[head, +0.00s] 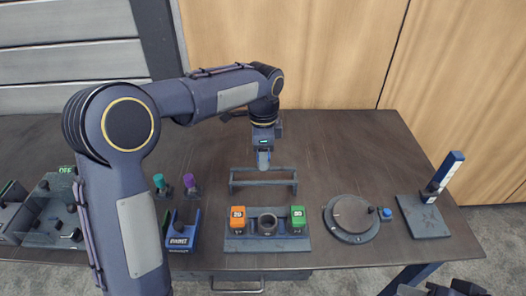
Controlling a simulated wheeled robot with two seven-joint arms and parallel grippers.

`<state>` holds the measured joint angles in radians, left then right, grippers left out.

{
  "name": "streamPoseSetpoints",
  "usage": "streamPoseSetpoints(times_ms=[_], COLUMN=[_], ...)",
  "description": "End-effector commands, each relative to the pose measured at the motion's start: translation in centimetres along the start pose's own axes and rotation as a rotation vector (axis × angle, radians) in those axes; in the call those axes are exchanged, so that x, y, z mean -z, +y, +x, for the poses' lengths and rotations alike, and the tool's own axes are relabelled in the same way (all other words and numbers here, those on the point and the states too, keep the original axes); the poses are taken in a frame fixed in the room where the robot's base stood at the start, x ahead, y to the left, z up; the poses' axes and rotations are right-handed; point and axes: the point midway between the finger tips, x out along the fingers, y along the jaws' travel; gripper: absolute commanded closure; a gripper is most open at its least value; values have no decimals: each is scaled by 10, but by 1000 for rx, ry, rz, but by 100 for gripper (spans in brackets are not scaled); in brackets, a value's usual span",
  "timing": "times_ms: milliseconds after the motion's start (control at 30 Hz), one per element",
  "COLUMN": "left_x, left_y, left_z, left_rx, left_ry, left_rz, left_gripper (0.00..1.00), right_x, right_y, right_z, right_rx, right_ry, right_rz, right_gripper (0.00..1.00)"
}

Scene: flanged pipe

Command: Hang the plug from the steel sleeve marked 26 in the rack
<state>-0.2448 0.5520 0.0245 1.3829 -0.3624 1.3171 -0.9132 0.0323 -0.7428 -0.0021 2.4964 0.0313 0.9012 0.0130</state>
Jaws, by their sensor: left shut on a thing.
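My left gripper (264,157) reaches over the table from the left, pointing down. It is shut on a small grey thing, which I take to be the plug (264,163); the fingers hide most of it. It is just above or behind the top bar of the dark rack (263,183); I cannot tell whether it touches. In front of the rack, a steel sleeve (267,224) with a dark open top stands on a grey base between an orange block (237,217), its number hard to read as 26 or 29, and a green block (298,216) that seems to read 30. My right gripper is not clearly visible.
A round dark turntable (352,216) and a stand with a blue-topped post (446,172) are at the right. Teal (159,181) and purple (190,182) pieces and a blue holder (181,232) stand left of the sleeve base.

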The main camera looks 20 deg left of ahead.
Motion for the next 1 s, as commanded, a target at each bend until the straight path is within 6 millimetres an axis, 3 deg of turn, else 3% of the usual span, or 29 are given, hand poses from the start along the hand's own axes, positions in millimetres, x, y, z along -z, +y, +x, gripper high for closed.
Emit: streamPoseSetpoints(times_ms=[267, 733, 1000], left_x=[0, 0, 0], left_y=[0, 0, 0], left_z=[2, 24, 24], left_rx=[0, 0, 0], left_ry=[0, 0, 0], left_rz=[0, 0, 0], left_gripper=[82, 82, 82], right_x=[-1, -6, -6], right_y=[1, 5, 5], right_z=[1, 12, 11], right_rx=[0, 0, 0], right_ry=[0, 0, 0], right_rz=[0, 0, 0], right_gripper=[64, 64, 64])
